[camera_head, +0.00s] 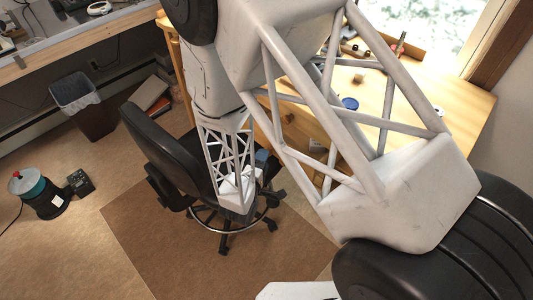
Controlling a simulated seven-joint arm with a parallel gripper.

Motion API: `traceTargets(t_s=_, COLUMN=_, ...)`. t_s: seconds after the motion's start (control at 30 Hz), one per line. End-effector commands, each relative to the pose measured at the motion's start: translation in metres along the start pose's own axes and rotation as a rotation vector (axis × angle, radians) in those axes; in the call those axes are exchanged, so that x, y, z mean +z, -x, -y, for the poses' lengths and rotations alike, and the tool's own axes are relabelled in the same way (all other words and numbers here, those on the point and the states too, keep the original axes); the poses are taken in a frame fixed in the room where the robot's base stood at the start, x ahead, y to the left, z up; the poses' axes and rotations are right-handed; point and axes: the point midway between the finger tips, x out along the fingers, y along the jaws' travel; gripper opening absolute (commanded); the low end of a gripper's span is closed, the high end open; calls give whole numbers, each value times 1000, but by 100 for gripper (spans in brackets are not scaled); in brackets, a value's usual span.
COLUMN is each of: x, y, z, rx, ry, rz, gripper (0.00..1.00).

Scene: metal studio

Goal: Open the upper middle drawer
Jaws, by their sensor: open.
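The wooden desk (465,108) stands at the upper right, and its drawer front (300,130) shows only in part behind my arm. A small dark round knob (289,117) shows on that wood. I cannot make out which drawer is the upper middle one, and no drawer is clearly pulled out. My gripper (262,163) is at the end of my white arm, low in front of the desk and over the black chair from this view. It is open; its fingers are small and partly hidden, and I see nothing held in it.
A black office chair (158,150) stands left of my gripper, close to the arm in the picture. A dark waste bin (92,115) and a teal-topped canister (40,192) stand on the floor at left. Small items, including a blue lid (350,103), lie on the desk. The brown mat (165,255) is mostly clear.

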Motion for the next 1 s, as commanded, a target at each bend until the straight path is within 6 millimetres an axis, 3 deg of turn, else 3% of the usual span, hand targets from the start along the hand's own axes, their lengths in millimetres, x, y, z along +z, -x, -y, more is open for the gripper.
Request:
traceTargets(t_s=0.4, x=1, y=-30, z=0, rx=-1, ry=1, rz=1, gripper=60)
traceTargets(t_s=0.87, x=0, y=-34, z=0, rx=0, ry=1, rz=0, gripper=60)
traceTargets(t_s=1.0, x=0, y=-34, z=0, rx=0, ry=0, rz=0, gripper=39)
